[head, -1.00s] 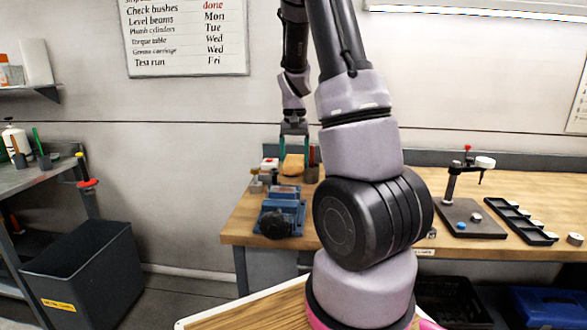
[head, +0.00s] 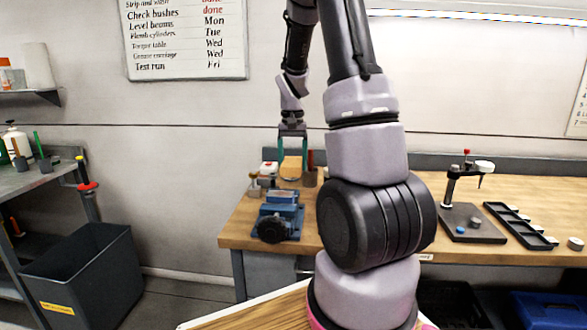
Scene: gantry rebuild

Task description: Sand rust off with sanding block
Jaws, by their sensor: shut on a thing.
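A tan block (head: 292,167), which looks like the sanding block, is between the teal fingers of my gripper (head: 292,172). My gripper points down and is shut on it near the back of the wooden workbench (head: 410,189), behind the blue vise (head: 278,217). The block seems a little above the bench, but its underside is too small to judge. I cannot make out any rust on the vise or on other parts at this size.
A dark cup (head: 310,177) stands just right of the block, and small items with a red-and-white box (head: 268,168) stand to its left. A stand (head: 468,222) and a black tray (head: 520,224) are at the right. A grey bin (head: 85,270) is on the floor.

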